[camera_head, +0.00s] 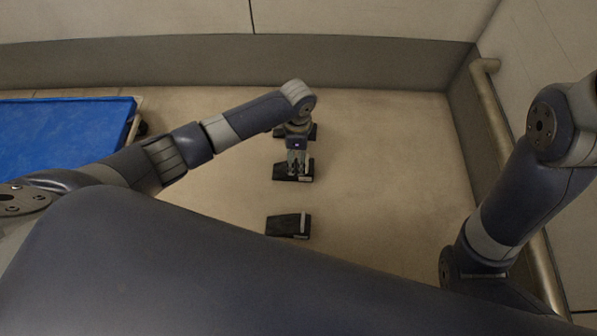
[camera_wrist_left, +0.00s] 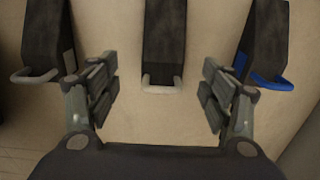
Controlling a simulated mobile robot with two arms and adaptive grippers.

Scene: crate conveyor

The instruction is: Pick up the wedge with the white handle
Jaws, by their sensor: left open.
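Three dark wedges lie in a row on the floor. In the left wrist view, the middle wedge (camera_wrist_left: 164,45) has a pale, whitish loop handle (camera_wrist_left: 161,90). The left wedge (camera_wrist_left: 45,32) has a light grey handle (camera_wrist_left: 33,77), and the right wedge (camera_wrist_left: 266,38) has a blue handle (camera_wrist_left: 272,84). My left gripper (camera_head: 298,167) is above the middle wedge (camera_head: 281,175) in the head view. Its fingers are open and empty, one to each side of the middle wedge's handle end in the wrist view. My right gripper is out of view.
In the head view, another wedge (camera_head: 288,225) lies nearer me, and one (camera_head: 311,132) lies farther off, partly hidden by my left arm. A blue-topped platform (camera_head: 60,135) is at the left. A pipe rail (camera_head: 490,110) runs along the right wall. Floor right of the wedges is clear.

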